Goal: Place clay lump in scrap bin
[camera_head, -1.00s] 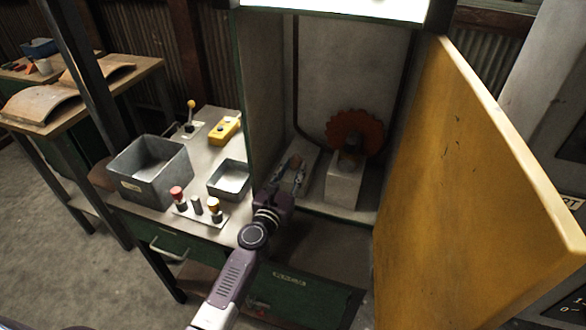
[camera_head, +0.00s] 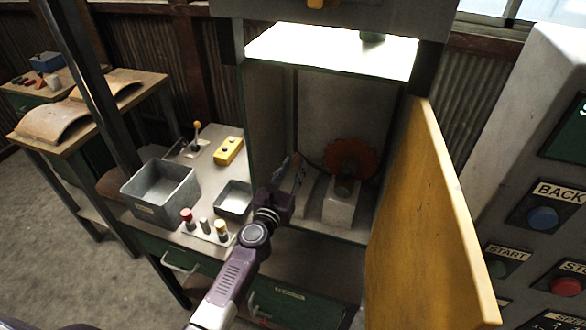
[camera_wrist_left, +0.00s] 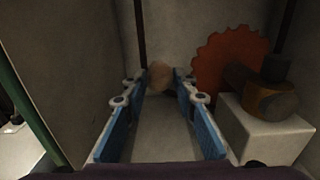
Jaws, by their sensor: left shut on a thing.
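My left gripper (camera_head: 287,178) is inside the open cabinet, beside a red toothed wheel. It is shut on a brownish rounded lump, the clay lump (camera_wrist_left: 160,76), which shows between its blue fingertips in the left wrist view. In the head view the lump is mostly hidden by the fingers. A grey open metal bin (camera_head: 160,212) with a small label stands on the bench left of the cabinet. The label is too small to read, so I cannot confirm that it is the scrap bin. It lies to the left of the gripper. My right gripper is not in view.
A yellow door (camera_head: 418,215) stands open at the right. A small tray (camera_head: 233,199), knobs (camera_head: 205,226) and a yellow control box (camera_head: 229,151) are on the bench.

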